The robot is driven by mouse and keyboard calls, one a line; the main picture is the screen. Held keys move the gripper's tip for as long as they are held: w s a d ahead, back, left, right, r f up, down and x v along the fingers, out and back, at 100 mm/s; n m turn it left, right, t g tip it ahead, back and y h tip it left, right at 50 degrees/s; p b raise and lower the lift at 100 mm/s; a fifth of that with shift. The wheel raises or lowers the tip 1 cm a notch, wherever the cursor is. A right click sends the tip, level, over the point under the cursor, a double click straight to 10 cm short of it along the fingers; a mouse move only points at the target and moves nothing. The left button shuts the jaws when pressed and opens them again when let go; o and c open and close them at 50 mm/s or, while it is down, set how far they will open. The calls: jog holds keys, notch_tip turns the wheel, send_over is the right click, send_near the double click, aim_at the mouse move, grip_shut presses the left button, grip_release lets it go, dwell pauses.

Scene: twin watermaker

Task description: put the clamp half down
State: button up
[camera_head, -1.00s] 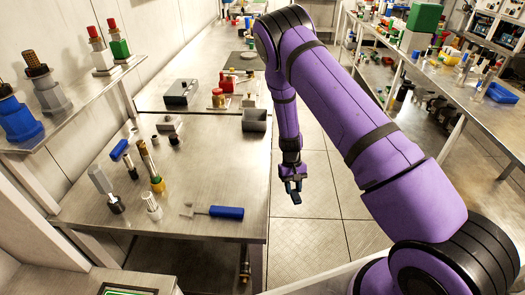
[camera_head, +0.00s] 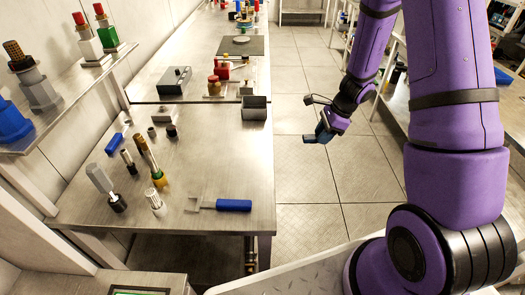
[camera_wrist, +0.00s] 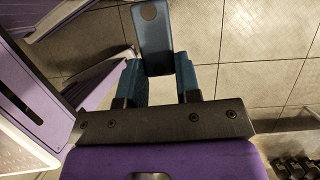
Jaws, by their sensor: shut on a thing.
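My gripper (camera_head: 325,132) hangs over the open floor to the right of the steel bench, apart from it. In the wrist view its two teal fingers (camera_wrist: 155,82) are shut on a dark blue-grey plate with a round hole near its end, which I take as the clamp half (camera_wrist: 155,38). The plate sticks out beyond the fingertips. In the head view the held part is small and hard to tell from the fingers.
The steel bench (camera_head: 215,170) carries a blue-handled tool (camera_head: 233,205), several upright fittings, a grey open bin (camera_head: 255,107) and a dark box (camera_head: 174,82). Bare bench top lies between the bin and the blue-handled tool. Tiled floor (camera_head: 305,180) is clear.

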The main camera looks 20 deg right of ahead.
jog(key=shift+a+r+m, duration=0.25)
jog(key=shift+m, duration=0.05)
send_over(269, 151)
jog(key=d, duration=0.2)
jog(key=f, duration=0.1)
jog(key=shift+s+a+f, duration=0.15)
jog(key=shift+a+f, duration=0.1)
jog(key=shift+a, duration=0.2)
jog(key=shift+f, duration=1.75)
jog(key=shift+f, duration=0.1)
jog(key=o, duration=0.9)
